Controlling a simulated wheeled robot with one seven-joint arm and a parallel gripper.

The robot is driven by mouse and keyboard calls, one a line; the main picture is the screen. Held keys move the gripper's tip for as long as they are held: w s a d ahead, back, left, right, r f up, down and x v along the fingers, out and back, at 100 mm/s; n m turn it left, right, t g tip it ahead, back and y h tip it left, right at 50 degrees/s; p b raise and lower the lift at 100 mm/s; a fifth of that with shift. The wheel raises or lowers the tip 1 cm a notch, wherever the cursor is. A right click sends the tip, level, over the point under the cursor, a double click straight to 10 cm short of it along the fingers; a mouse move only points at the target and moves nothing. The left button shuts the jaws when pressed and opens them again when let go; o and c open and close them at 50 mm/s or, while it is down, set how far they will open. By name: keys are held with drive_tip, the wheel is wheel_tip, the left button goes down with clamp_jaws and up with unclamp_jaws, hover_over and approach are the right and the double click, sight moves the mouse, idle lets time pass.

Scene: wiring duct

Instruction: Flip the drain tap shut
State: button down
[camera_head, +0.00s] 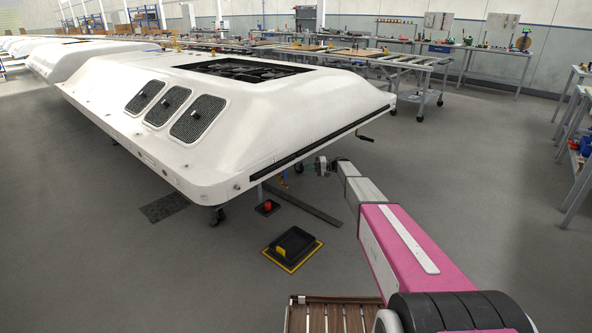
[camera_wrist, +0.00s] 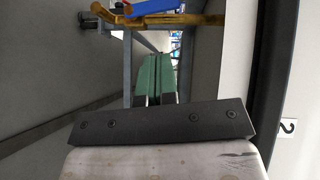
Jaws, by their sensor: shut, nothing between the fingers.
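A brass-coloured fitting (camera_wrist: 178,19) with a blue lever (camera_wrist: 158,6) crosses the top of the wrist view and is partly cut off. It looks like the drain tap; whether its lever stands open or shut I cannot tell. My gripper (camera_wrist: 157,62) has green fingers, pressed together and empty. The fingertips point toward the fitting, with a visible gap in the picture. In the head view my gripper (camera_head: 320,167) is small, beside the near right end of the white body. A small yellowish part (camera_head: 284,182) hangs under that end, to the gripper's left.
The large white body (camera_head: 225,110) stands on wheeled supports. A black box on a yellow-edged mat (camera_head: 315,251) and a red-topped item (camera_head: 267,206) are on the floor. A slatted wooden surface (camera_head: 330,318) is at the bottom. Open grey floor lies to the right.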

sight(284, 174)
drive_tip(key=shift+a, duration=0.1)
idle(0.3)
drive_tip(key=s+a+f, duration=0.1)
drive_tip(key=a, duration=0.8)
drive_tip(key=shift+a, duration=0.3)
drive_tip(key=shift+s+f, duration=0.1)
drive_tip(key=shift+s+a, duration=0.25)
drive_tip(key=shift+d+r, duration=0.1)
drive_tip(key=shift+r, duration=0.1)
